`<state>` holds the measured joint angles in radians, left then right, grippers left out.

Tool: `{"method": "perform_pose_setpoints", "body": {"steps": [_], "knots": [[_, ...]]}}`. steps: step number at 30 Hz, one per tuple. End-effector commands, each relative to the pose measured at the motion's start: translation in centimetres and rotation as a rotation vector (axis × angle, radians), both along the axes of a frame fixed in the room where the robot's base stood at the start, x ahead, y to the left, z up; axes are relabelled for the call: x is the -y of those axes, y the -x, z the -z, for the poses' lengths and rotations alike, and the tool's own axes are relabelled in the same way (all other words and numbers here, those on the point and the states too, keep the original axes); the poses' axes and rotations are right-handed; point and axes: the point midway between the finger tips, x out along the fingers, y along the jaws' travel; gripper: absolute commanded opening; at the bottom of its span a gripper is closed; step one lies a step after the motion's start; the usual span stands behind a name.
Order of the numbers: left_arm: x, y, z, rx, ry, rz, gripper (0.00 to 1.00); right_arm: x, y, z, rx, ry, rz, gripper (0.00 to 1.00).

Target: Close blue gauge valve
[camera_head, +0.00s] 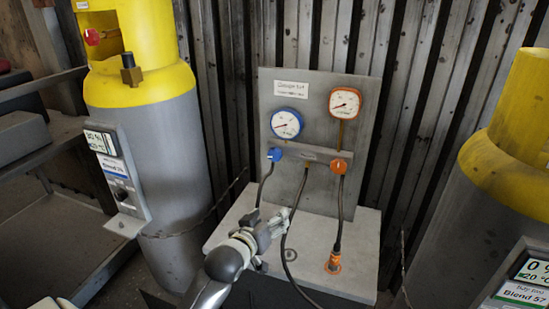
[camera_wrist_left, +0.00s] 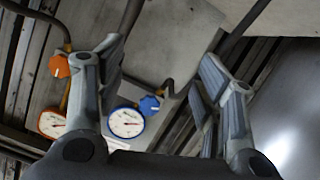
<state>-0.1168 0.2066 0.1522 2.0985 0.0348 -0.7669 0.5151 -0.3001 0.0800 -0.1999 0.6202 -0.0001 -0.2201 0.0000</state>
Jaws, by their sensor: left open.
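The blue gauge valve (camera_head: 274,154) is a small blue knob on the grey panel, below the blue-rimmed gauge (camera_head: 286,123). A black hose hangs from it. In the left wrist view the blue valve (camera_wrist_left: 149,105) and blue gauge (camera_wrist_left: 126,122) show between the fingers, farther off. My left gripper (camera_head: 272,222) is in front of and below the blue valve, over the base plate, apart from the valve. In the wrist view its two fingers (camera_wrist_left: 165,70) are spread with nothing between them.
An orange valve (camera_head: 339,166) and orange-rimmed gauge (camera_head: 344,103) sit to the right on the same panel (camera_head: 307,195). Black hoses hang in front of it; one ends in an orange fitting (camera_head: 333,263). Grey-and-yellow cylinders stand left (camera_head: 160,150) and right (camera_head: 480,220).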

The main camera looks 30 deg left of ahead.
Motion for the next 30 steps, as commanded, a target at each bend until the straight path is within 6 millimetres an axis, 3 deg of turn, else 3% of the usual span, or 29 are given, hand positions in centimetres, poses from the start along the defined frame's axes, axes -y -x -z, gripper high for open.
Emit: {"method": "perform_pose_setpoints", "body": {"steps": [1, 3, 6, 9, 14, 30], "knots": [[-1.5, -1.6, -2.3, 0.087, 0.027, -0.029, 0.62, 0.0, 0.0, 0.0, 0.000, 0.000, 0.000, 0.82], [-3.2, -3.1, -4.9, 0.193, 0.064, -0.055, 0.62, 0.0, 0.0, 0.0, 0.000, 0.000, 0.000, 0.82], [-4.8, -4.3, -7.6, 0.297, 0.103, -0.077, 0.62, 0.0, 0.0, 0.0, 0.000, 0.000, 0.000, 0.82], [-5.6, -4.8, -8.8, 0.347, 0.122, -0.086, 0.62, 0.0, 0.0, 0.0, 0.000, 0.000, 0.000, 0.82], [-6.0, -5.8, -9.2, 0.359, 0.128, -0.089, 0.62, 0.0, 0.0, -0.2, 0.000, 0.000, 0.000, 0.82], [-7.7, -13.1, -9.2, 0.356, 0.124, -0.087, 0.62, 0.0, 0.0, -1.3, 0.000, 0.000, 0.000, 0.82]]}}
